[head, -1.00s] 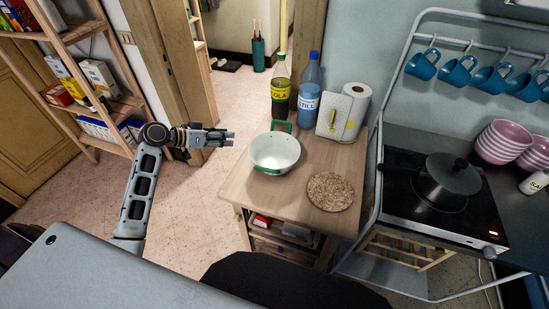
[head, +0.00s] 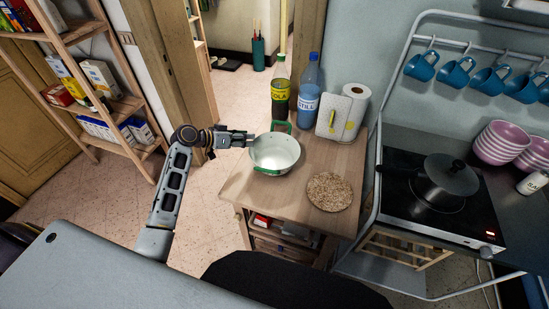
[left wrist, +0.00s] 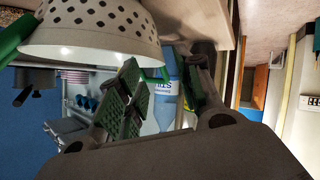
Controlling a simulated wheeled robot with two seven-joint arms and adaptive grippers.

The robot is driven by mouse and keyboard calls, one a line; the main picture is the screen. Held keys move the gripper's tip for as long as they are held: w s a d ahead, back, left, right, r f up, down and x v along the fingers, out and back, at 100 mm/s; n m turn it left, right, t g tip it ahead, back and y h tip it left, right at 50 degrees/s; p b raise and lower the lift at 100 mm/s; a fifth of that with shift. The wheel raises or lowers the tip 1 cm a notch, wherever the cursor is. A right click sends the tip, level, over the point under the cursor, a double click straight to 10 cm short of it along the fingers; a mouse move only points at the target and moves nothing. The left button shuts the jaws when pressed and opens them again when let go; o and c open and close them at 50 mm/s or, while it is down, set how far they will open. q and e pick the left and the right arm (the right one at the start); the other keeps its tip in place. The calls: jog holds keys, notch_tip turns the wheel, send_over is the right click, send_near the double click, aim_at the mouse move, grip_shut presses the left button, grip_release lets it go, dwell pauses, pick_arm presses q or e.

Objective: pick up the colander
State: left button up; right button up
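The white colander (head: 272,156) with green handles stands upright on the small wooden table, near its left side. My left gripper (head: 245,139) is at the colander's left rim in the head view, with its fingers pointing right. In the left wrist view the perforated colander wall (left wrist: 95,35) fills the upper left, beside the fingers. The left gripper (left wrist: 165,80) is open there, with a gap between its fingers and nothing held. I cannot tell whether a finger touches the rim. My right gripper is not in view.
A hob with a pot (head: 447,178) is farther right. A shelf (head: 100,70) stands left.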

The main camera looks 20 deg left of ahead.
aim_at(263, 139)
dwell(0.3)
pick_arm(q)
jog(key=shift+p+x, duration=0.75)
jog(key=shift+x, duration=1.85)
jog(key=shift+s+d+f, duration=0.1)
jog(key=shift+s+d, duration=0.05)
jog(key=shift+s, duration=0.05)
grip_shut()
